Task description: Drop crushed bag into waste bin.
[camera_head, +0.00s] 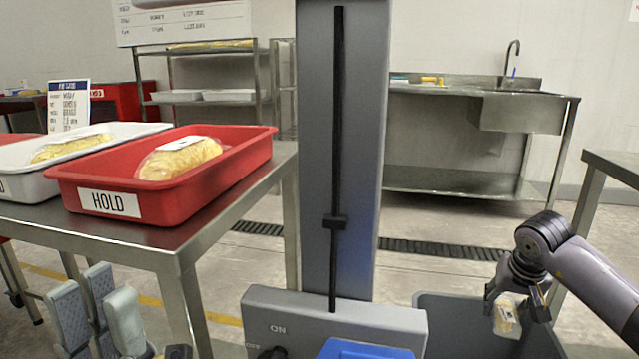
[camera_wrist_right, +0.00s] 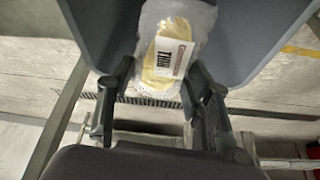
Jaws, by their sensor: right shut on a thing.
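My right gripper (camera_head: 517,292) is shut on a clear bag with yellow contents and a white label, the crushed bag (camera_head: 507,317). The bag hangs below the fingers at the mouth of the grey waste bin (camera_head: 462,312), low at the right of the head view. In the right wrist view the bag (camera_wrist_right: 172,50) sits between the dark fingertips (camera_wrist_right: 155,88), with grey bin walls (camera_wrist_right: 248,35) around it. A small dark piece at the bottom edge of the head view may be part of my left gripper (camera_head: 178,352); its jaws cannot be made out.
A red HOLD tray (camera_head: 230,168) with another yellow bag (camera_head: 180,157) and a white tray (camera_head: 25,180) stand on a steel table at the left. A grey column with an ON panel (camera_head: 290,318) stands left of the bin. A sink bench (camera_head: 460,183) is behind.

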